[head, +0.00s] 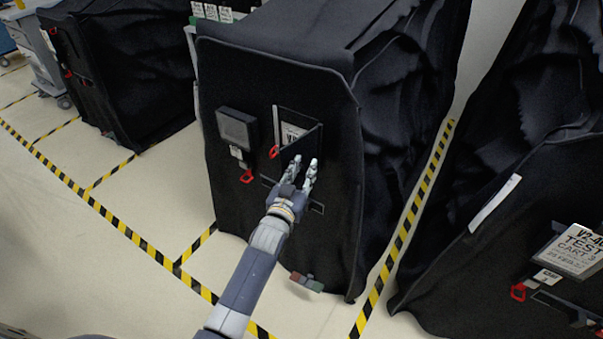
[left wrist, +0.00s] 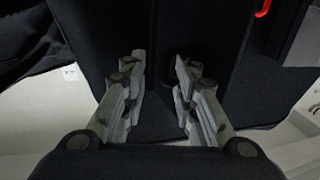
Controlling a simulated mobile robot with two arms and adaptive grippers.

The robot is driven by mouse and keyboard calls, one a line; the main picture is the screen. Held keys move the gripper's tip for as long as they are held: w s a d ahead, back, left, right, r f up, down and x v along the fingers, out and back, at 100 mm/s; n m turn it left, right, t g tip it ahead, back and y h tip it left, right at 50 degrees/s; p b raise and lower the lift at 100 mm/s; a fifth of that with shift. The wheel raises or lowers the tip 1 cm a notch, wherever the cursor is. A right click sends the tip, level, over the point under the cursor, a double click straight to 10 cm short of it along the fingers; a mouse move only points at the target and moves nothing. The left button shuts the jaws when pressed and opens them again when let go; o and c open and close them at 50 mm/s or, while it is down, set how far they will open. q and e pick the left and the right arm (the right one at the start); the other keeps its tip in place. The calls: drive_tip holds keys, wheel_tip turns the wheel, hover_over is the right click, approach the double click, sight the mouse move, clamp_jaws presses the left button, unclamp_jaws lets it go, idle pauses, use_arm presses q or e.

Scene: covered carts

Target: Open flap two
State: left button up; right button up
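A covered black cart (head: 225,80) stands in the middle of the head view. On its front, a black flap (head: 303,143) stands partly away from a white label (head: 291,132); I cannot read a flap number. A red pull tab (head: 274,152) hangs by this flap's lower left corner. My left gripper (head: 305,165) is just below the flap, in front of the cover. In the left wrist view, its two fingers (left wrist: 162,68) are apart with nothing between them, facing black fabric. A red loop (left wrist: 263,8) shows there at the upper right. My right gripper is not in view.
Another covered cart (head: 480,245) stands at right, with a test-cart label (head: 572,249). Yellow-black tape (head: 118,222) marks the pale, mostly clear floor at left.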

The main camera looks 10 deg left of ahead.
use_arm(q)
drive_tip(key=s+a, duration=0.1)
drive_tip(key=s, duration=1)
drive_tip(key=shift+s, duration=0.4)
drive_tip(key=shift+c, duration=0.2)
